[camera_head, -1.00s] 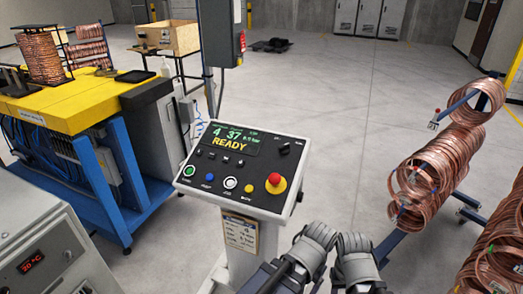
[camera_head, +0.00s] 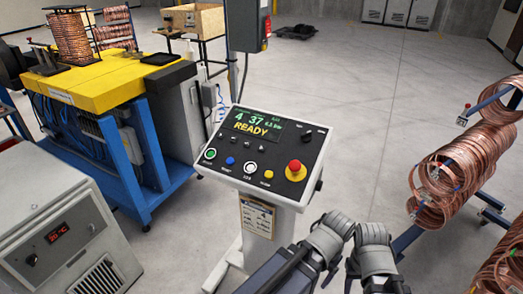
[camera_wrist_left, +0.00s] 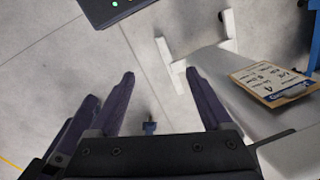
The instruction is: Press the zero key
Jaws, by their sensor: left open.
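The control panel (camera_head: 283,140) stands on a white pedestal in the middle of the head view, its lit screen (camera_head: 261,124) reading READY. Its front row holds a green-ringed button (camera_head: 210,153), a blue one (camera_head: 230,161), a white one (camera_head: 249,168) and a yellow one (camera_head: 268,174). Small dark keys (camera_head: 247,145) lie below the screen. The labels are too small to read, so I cannot tell which is the zero key. My left gripper (camera_wrist_left: 160,74) is open and empty over floor in the left wrist view. A panel corner (camera_wrist_left: 113,8) shows at that view's top.
A red emergency knob (camera_head: 295,166) sits on the panel's right. A yellow-topped workbench (camera_head: 110,92) and grey cabinet (camera_head: 60,225) stand left. Copper coils (camera_head: 450,175) hang on a rack at right. A clipboard (camera_wrist_left: 272,82) is on the pedestal. Floor between panel and coils is clear.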

